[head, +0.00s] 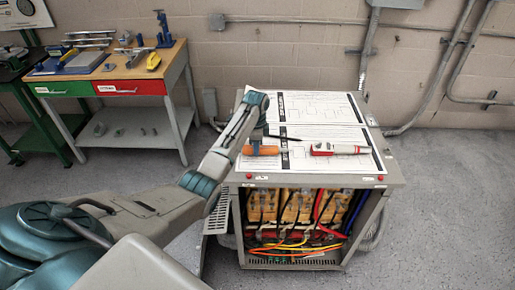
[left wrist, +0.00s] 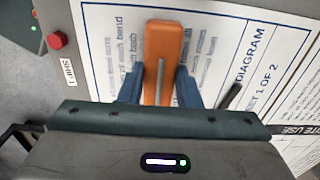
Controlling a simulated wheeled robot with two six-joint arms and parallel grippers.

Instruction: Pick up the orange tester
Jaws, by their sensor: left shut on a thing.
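The orange tester (head: 264,150) lies along the top of the grey transformer cabinet (head: 395,178), over the printed diagram sheets. My left gripper (head: 258,140) reaches down on it from above. In the left wrist view the tester (left wrist: 166,40) stands out between the two dark fingers of my left gripper (left wrist: 160,88), which are shut on it. Part of the tester is hidden by the gripper. I cannot tell whether it touches the sheet. My right gripper is not in view.
A red and white tool (head: 338,149) lies to the right on the cabinet top, and a thin black pen-like thing (head: 283,137) lies close by. The cabinet's open front shows coils and coloured cables. A workbench (head: 120,85) with tools stands at the back left.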

